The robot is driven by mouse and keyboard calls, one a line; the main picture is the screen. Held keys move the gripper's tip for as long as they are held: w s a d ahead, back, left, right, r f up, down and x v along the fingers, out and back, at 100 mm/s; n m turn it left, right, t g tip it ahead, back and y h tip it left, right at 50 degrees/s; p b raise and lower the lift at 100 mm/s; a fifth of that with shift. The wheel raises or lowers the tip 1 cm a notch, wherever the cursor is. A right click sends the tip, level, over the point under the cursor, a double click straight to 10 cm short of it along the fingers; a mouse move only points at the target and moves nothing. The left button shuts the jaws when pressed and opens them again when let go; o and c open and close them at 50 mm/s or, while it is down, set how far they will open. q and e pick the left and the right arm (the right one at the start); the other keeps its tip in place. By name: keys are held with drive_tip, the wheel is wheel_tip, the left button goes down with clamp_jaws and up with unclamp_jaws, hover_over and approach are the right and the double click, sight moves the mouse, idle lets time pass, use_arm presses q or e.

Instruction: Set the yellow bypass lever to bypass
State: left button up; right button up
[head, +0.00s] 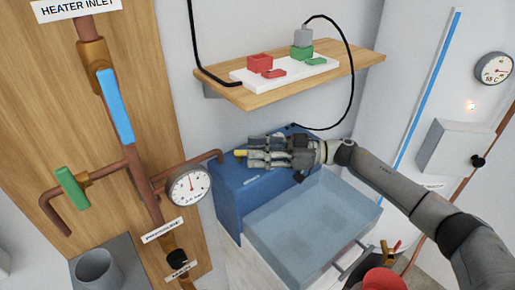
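A small yellow piece (240,153), which looks like the end of the yellow lever, shows at the upper left of the blue unit (228,188). My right gripper (255,152) reaches in from the right, above the top of the blue unit. Its fingertips are right beside the yellow piece and cover the rest of it. I cannot tell whether the fingers are closed on it or only around it. The lever's full shape and any position marks are hidden. My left gripper is not in view.
A wooden shelf (355,66) with red and green blocks hangs above. Copper pipes with a blue handle (115,106), a green handle (72,187) and a gauge (189,186) are at left. A red round object (384,281) is below.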

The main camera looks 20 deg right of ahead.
drive_tip(key=shift+a, duration=0.1)
clamp_jaws()
idle(0.4)
